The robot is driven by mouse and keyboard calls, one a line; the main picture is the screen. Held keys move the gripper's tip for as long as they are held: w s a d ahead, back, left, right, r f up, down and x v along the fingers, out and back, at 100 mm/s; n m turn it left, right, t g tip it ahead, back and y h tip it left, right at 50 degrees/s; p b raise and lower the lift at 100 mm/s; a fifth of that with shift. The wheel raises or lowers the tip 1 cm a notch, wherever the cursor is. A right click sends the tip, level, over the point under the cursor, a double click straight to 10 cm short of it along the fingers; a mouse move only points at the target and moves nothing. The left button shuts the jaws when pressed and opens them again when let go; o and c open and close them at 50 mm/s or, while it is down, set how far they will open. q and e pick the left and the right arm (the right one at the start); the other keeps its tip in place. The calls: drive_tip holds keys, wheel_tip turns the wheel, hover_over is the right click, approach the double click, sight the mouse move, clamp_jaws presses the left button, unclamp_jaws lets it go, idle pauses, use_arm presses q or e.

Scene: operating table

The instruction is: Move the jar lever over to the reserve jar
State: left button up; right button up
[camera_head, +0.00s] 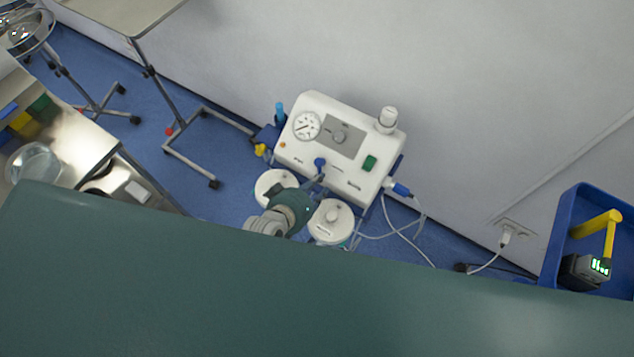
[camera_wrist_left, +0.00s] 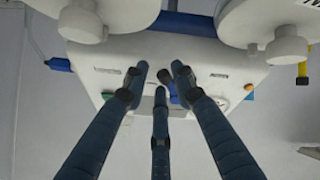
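The white suction unit (camera_head: 338,145) stands against the wall. The jar lever (camera_head: 320,162) shows as a small blue knob low on its front panel; in the left wrist view its blue part (camera_wrist_left: 173,92) is partly hidden by my fingers. Two white-lidded jars stand below the panel, a left jar (camera_head: 272,183) and a right jar (camera_head: 332,217); I cannot tell which is the reserve jar. My left gripper (camera_head: 314,180) reaches between the jars, its fingertips (camera_wrist_left: 159,78) apart close to the lever. I cannot tell whether they touch it. My right gripper is not in view.
The green operating table (camera_head: 300,290) fills the foreground. A blue bin (camera_head: 565,225) with a yellow-handled tool stands at the right. Clear tubes (camera_head: 400,228) hang right of the unit. A steel cart (camera_head: 75,150) and a stand (camera_head: 190,150) are at the left.

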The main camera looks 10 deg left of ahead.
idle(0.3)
use_arm(q)
drive_tip(key=v, duration=1.2)
drive_tip(key=shift+o, duration=0.4)
